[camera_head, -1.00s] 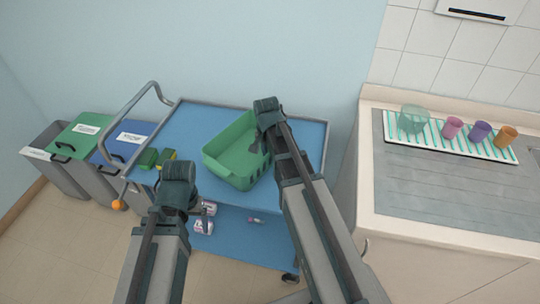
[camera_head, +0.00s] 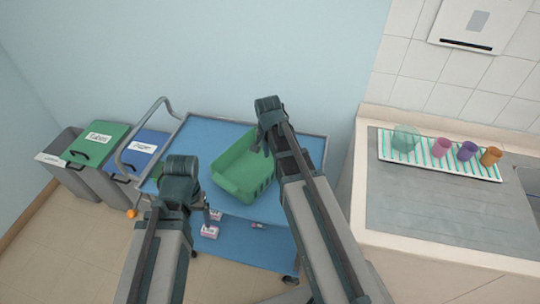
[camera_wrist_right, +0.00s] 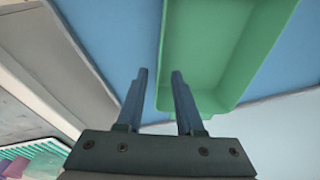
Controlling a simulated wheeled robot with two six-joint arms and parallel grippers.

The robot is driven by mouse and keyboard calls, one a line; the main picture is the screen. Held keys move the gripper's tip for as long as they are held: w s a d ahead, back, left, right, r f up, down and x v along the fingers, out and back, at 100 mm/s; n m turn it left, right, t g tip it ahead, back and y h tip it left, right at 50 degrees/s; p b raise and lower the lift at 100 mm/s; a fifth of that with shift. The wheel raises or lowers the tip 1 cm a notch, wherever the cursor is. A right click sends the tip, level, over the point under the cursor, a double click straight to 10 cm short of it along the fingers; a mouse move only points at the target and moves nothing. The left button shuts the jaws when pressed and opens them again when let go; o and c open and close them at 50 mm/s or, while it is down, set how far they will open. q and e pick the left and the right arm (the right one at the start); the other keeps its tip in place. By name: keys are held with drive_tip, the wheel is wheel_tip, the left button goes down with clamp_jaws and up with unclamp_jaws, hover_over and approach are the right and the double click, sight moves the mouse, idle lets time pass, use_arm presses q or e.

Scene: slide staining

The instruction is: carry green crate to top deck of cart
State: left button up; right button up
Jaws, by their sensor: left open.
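The green crate (camera_head: 243,182) is on the blue top deck of the cart (camera_head: 208,135), near the middle, apparently resting on it. My right gripper (camera_head: 264,146) is at the crate's far right rim. In the right wrist view its two fingers (camera_wrist_right: 160,73) are apart, one over the crate's inside (camera_wrist_right: 215,50) and one over the blue deck, with the crate wall's line between them. I cannot tell how high they are above the rim. My left gripper (camera_head: 206,210) is open and empty, left of the crate by the cart's front edge; its wrist hides part of the deck.
Bins with green (camera_head: 98,142) and blue lids stand left of the cart. The cart's handle (camera_head: 150,115) rises at its left end. Small pink-and-white items (camera_head: 210,231) lie on the lower deck. A counter (camera_head: 430,215) with a striped tray (camera_head: 438,168) and cups is at the right.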

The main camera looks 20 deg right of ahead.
drive_tip(key=s+a+n+g, duration=0.1)
drive_tip(key=s+a+n, duration=1.4)
drive_tip(key=a, duration=0.2)
drive_tip(key=shift+s, duration=0.35)
